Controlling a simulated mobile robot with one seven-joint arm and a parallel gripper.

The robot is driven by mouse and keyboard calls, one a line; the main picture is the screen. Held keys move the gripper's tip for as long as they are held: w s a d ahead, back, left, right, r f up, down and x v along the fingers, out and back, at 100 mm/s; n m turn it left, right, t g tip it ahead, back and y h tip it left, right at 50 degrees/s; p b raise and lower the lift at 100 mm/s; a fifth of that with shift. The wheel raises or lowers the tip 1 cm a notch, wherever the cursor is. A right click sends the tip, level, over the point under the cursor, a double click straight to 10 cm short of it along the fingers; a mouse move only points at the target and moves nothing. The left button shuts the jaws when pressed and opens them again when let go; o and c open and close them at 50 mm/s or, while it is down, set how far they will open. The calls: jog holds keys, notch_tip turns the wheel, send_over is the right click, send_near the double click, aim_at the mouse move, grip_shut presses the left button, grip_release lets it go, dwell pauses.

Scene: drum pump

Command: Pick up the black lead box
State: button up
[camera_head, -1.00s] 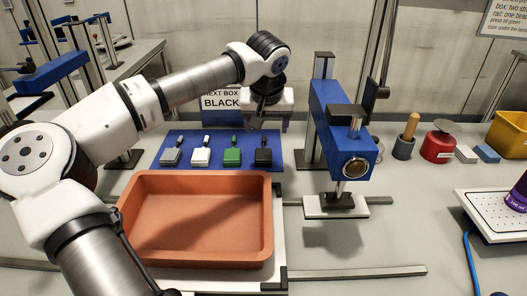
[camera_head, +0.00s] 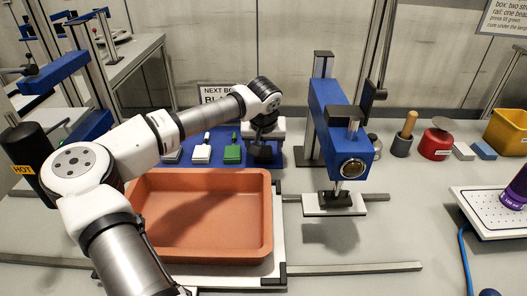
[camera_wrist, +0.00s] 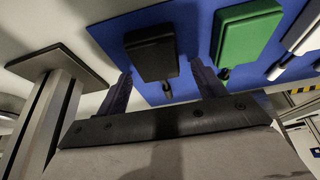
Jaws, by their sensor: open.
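The black lead box (camera_wrist: 152,58) lies on the blue mat (camera_wrist: 190,14), and in the wrist view it sits between and just beyond my two fingertips. My gripper (camera_wrist: 160,80) is open, with one finger on each side of the box. Whether the fingers touch it I cannot tell. In the head view my gripper (camera_head: 264,150) is low over the right end of the mat and hides most of the black box. The green box (camera_head: 232,154) and the white box (camera_head: 201,154) lie to its left. A grey box (camera_head: 172,157) is partly hidden by my arm.
An orange tray (camera_head: 268,215) stands in front of the mat. A blue press (camera_head: 338,125) on a post stands close on the right. A sign (camera_head: 213,91) reading "NEXT BOX" is behind, partly covered by my arm.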

aim_at(264, 148)
jog(key=c, duration=1.1)
jog(key=shift+r, duration=0.1)
notch_tip(264, 148, up, 20)
jog(key=shift+s+f+b, duration=0.1)
jog(key=shift+b, duration=0.5)
